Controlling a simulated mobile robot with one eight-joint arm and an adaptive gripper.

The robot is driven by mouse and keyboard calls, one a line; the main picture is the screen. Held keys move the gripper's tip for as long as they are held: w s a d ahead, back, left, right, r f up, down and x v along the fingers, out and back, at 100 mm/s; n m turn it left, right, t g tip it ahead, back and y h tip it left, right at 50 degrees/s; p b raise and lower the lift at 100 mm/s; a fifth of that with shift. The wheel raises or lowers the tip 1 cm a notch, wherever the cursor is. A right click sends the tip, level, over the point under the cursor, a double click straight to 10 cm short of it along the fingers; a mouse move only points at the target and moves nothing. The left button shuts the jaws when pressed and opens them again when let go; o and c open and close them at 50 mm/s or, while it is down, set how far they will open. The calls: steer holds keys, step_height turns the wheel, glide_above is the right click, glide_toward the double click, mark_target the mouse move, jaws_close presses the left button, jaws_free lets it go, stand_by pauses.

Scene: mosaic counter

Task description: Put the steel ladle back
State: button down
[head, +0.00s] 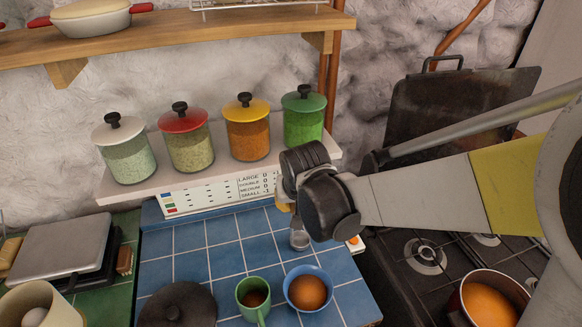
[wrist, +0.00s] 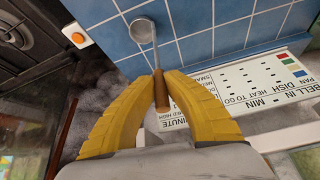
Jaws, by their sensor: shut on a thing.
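My gripper (wrist: 160,78) has its two yellow fingers shut on the brown handle of the steel ladle (wrist: 141,30). In the wrist view the ladle's thin metal stem and round bowl reach away from the fingertips, over blue tiles. In the head view the ladle's bowl (head: 300,240) shows just below my wrist, above the blue tiled counter (head: 190,238). My arm hides most of the fingers and the handle there. I cannot tell whether the bowl touches the tiles. No holder for the ladle is clearly visible.
Several lidded jars, including a green-lidded one (head: 304,116), stand on a low shelf (head: 215,170) close to my wrist. A green mug (head: 252,292), a blue bowl (head: 308,288) and a dark lid (head: 178,305) are in front. The stove (head: 425,255) with a pot (head: 490,300) is right.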

steer(key=shift+r, duration=0.1)
steer(key=shift+f, duration=0.2)
steer(key=c, duration=1.6)
jaws_free()
steer(key=shift+o, duration=0.2)
steer(key=shift+r, duration=0.1)
